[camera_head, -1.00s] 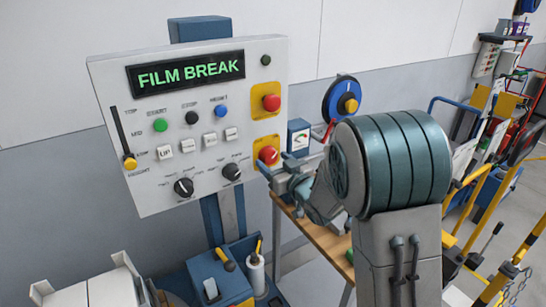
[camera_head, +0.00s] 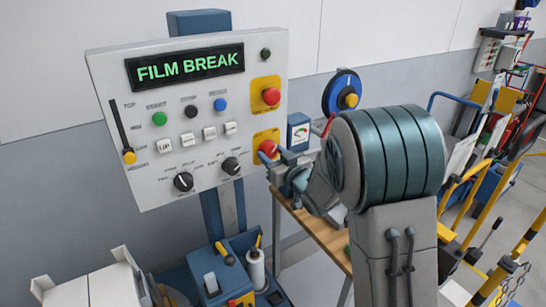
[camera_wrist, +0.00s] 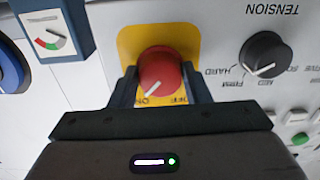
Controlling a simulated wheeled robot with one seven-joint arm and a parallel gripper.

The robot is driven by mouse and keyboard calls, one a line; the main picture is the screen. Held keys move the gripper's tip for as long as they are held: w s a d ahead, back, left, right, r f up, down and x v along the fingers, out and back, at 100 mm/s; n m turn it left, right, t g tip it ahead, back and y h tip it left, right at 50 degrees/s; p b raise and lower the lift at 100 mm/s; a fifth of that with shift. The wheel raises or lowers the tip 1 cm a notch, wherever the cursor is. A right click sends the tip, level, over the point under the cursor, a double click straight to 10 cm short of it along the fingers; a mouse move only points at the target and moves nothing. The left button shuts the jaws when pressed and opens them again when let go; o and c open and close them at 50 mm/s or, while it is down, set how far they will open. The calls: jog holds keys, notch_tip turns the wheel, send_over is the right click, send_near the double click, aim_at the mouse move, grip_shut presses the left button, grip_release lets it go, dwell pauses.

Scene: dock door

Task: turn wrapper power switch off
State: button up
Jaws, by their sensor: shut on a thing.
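The wrapper power switch is a red rotary knob (camera_wrist: 161,72) on a yellow plate (camera_wrist: 185,40), with ON and OFF marked beside it. In the wrist view its white pointer line aims at the ON mark. The same red knob (camera_head: 268,148) is at the lower right of the control panel (camera_head: 155,182) in the head view. My gripper (camera_wrist: 160,82) is shut on the knob, one finger on each side. In the head view my gripper (camera_head: 272,160) partly covers the knob and its plate.
A red button (camera_head: 271,97) on another yellow plate sits above the switch. A black tension knob (camera_wrist: 265,54) is beside it. A small gauge box (camera_head: 298,132) stands close to my gripper. The panel display (camera_head: 187,67) reads FILM BREAK.

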jog(key=shift+f+b, duration=0.2)
jog(key=shift+b, duration=0.25)
jog(key=n+b, duration=0.3)
jog(key=b, duration=0.2)
jog(key=shift+f+b, duration=0.2)
jog(key=shift+b, duration=0.15)
jog(key=n+b, duration=0.5)
jog(key=b, duration=0.3)
jog(key=n+b, duration=0.2)
jog(key=b, duration=0.1)
jog(key=n+b, duration=0.2)
jog(key=shift+r+n+b, duration=0.2)
jog(key=shift+n+b, duration=0.2)
jog(key=n+b, duration=0.2)
jog(key=n, duration=0.1)
jog(key=n+b, duration=0.1)
jog(key=shift+r+n+b, duration=0.3)
jog(key=o, duration=1)
jog(key=shift+d, duration=0.1)
